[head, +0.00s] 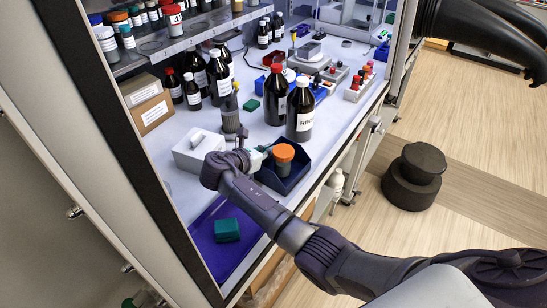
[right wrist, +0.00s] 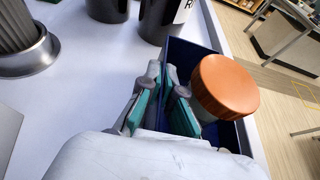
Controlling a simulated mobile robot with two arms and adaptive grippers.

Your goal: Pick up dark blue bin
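The dark blue bin (head: 289,181) stands on the white worktop near its front edge. A jar with an orange lid (head: 284,153) stands in it. My right gripper (head: 262,149) is at the bin's left side. In the right wrist view the bin (right wrist: 190,52) lies ahead, with the orange lid (right wrist: 224,86) at the right. The two teal-padded fingers (right wrist: 163,92) are a small gap apart, seemingly on either side of the bin's near wall; contact is not clear. My left gripper is out of view.
Two dark bottles (head: 300,110) stand just behind the bin. A white box (head: 197,150) and a grey ribbed object (head: 230,118) are to its left. A teal block (head: 227,230) lies on a blue mat (head: 212,258) in front. The cabinet frame borders the left.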

